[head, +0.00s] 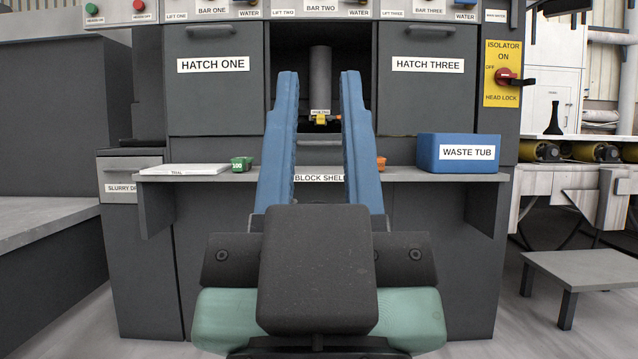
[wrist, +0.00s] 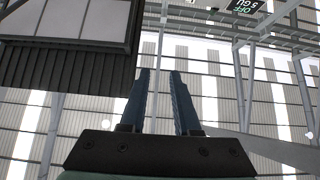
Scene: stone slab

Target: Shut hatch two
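The middle bay between hatch one (head: 213,90) and hatch three (head: 427,90), under the BAR TWO label (head: 321,7), is open and dark inside. No panel labelled hatch two shows. A light grey bar (head: 320,143) crosses low in the bay between my fingers; I cannot tell whether it is that hatch's handle. A grey vertical cylinder (head: 320,78) and a small yellow part show inside. My gripper (head: 319,82) is open and empty, its two blue fingers pointing up in front of the bay. In the wrist view, the gripper (wrist: 160,80) points towards the roof.
The block shelf (head: 405,175) runs below the hatches. On it are a white tray (head: 185,169), a green block (head: 241,164), a partly hidden orange block (head: 381,163) and a blue waste tub (head: 458,153). A yellow isolator panel (head: 502,73) is at right, a low table (head: 585,268) beyond.

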